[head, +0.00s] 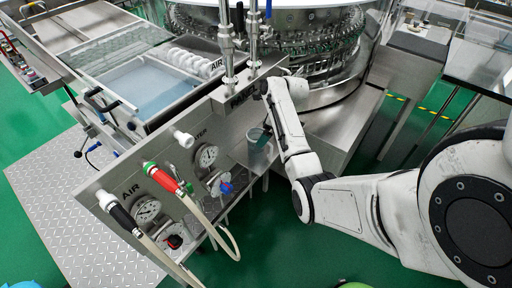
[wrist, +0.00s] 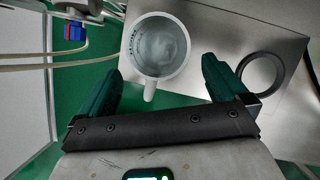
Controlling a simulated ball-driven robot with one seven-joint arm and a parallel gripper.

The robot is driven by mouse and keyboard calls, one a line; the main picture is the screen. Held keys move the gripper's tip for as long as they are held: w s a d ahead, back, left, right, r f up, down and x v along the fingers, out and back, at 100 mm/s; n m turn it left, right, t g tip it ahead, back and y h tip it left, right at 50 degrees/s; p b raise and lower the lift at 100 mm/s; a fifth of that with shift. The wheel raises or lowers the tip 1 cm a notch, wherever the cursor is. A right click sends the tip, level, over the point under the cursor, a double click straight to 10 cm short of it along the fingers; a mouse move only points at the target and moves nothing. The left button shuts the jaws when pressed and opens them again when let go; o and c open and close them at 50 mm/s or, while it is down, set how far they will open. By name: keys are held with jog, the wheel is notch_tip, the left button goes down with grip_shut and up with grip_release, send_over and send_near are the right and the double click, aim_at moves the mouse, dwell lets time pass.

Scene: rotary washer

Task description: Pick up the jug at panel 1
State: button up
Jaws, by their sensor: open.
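The jug (wrist: 157,48) is a pale, round, open-topped vessel, seen from above in the wrist view. Its handle (wrist: 149,91) points toward my gripper. My gripper (wrist: 158,68) has its two green fingers spread apart, one on each side of the handle. The jug's body lies between and just beyond the fingertips, and no grip on it shows. In the head view, the jug (head: 261,157) is beside the metal panel with gauges, partly covered by my gripper and wrist.
The panel carries a gauge (head: 207,156), a blue valve (head: 225,188), and red (head: 166,178) and black hose fittings with pale hoses. A dark ring (wrist: 262,75) is on the metal surface to the jug's right. The rotary washer (head: 290,45) stands behind.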

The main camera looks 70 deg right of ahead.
jog(key=shift+x, duration=2.85)
jog(key=shift+c, duration=0.4)
jog(key=c, duration=1)
jog(key=shift+r, duration=0.15)
